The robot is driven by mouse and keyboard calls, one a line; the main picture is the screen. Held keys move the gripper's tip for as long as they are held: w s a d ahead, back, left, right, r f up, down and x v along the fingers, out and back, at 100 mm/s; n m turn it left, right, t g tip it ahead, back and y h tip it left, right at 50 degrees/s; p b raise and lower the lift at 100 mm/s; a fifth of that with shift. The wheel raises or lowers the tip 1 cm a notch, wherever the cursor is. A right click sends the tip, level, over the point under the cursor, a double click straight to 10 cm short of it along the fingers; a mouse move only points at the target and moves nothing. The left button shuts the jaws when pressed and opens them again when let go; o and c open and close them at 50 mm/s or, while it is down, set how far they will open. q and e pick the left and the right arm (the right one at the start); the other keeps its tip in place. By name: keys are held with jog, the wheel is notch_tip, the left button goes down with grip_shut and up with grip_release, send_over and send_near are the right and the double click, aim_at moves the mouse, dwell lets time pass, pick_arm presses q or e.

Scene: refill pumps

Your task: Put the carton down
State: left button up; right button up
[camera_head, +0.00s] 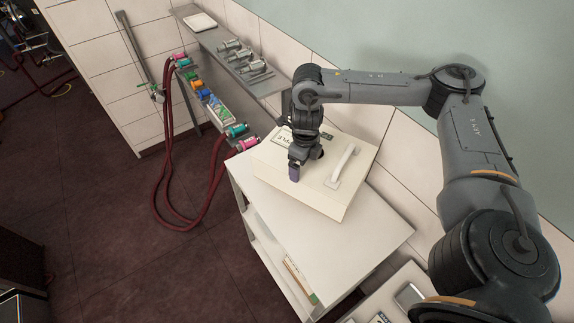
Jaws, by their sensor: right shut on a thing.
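My right gripper (298,165) points down over the cream box on the cart and is shut. The cream box (313,195) has a white bar handle (343,166) and a printed label, partly hidden by my wrist. The box sits at an angle on the white cart (365,235). I cannot tell whether the purple piece touches the box top. My left gripper is not in view.
The cart top is bare in front and to the right of the box. A wall shelf (222,50) holds metal fittings, above coloured pump fittings (204,94). Red hoses (168,185) loop to the floor. Another surface with small items (409,297) is at the bottom right.

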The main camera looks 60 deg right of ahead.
aim_at(270, 175)
jog(key=shift+s+f, duration=0.1)
jog(key=shift+f, duration=0.15)
jog(key=w+f+b, duration=0.1)
jog(key=w+f, duration=0.1)
jog(key=w, duration=0.1)
jog(key=w+a+f+b, duration=0.1)
jog(key=w+f, duration=0.1)
jog(key=w, duration=0.2)
jog(key=w+a+f+b, duration=0.1)
jog(key=w+f, duration=0.1)
jog(key=w, duration=0.2)
jog(key=shift+w+f+b, duration=0.15)
jog(key=shift+f+b, duration=0.15)
jog(key=shift+f, duration=0.1)
jog(key=shift+f+p, duration=0.55)
jog(key=shift+f, duration=1.5)
